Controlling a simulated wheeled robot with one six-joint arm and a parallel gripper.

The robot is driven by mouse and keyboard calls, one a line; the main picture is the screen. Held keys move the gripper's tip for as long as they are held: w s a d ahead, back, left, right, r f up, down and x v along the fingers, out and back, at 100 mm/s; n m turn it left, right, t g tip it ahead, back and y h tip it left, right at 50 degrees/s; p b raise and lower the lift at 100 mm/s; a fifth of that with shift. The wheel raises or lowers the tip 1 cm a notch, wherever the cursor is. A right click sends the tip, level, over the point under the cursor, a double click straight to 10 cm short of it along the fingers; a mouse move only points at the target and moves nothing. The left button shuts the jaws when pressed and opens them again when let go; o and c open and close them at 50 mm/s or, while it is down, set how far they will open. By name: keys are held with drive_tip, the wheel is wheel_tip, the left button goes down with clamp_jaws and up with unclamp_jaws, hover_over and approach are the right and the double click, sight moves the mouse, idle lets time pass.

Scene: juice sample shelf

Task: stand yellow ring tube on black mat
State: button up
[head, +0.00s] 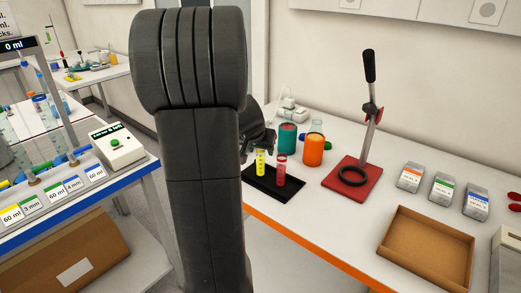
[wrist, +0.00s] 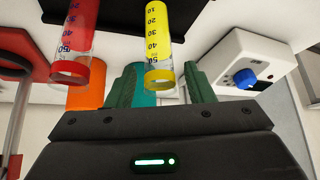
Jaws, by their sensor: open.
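The yellow ring tube (head: 261,163) stands upright on the black mat (head: 259,192), holding yellow liquid. In the wrist view the yellow ring tube (wrist: 160,42) appears upside down, its ring end between my gripper's (wrist: 163,70) green fingers, with a gap on its right. My gripper is open. In the head view my arm hides much of it. A red ring tube (head: 281,171) with red content stands on the mat right of the yellow one; it also shows in the wrist view (wrist: 78,42).
A teal cup (head: 287,136) and an orange cup (head: 313,151) stand behind the mat. A red-based stand (head: 345,187) with a lever is to its right. A brown tray (head: 425,247) and several small boxes (head: 411,177) are farther right. Bare table lies in front of the red base.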

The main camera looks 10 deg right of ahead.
drive_tip(key=v, duration=1.1)
drive_tip(key=shift+s, duration=0.15)
idle(1.4)
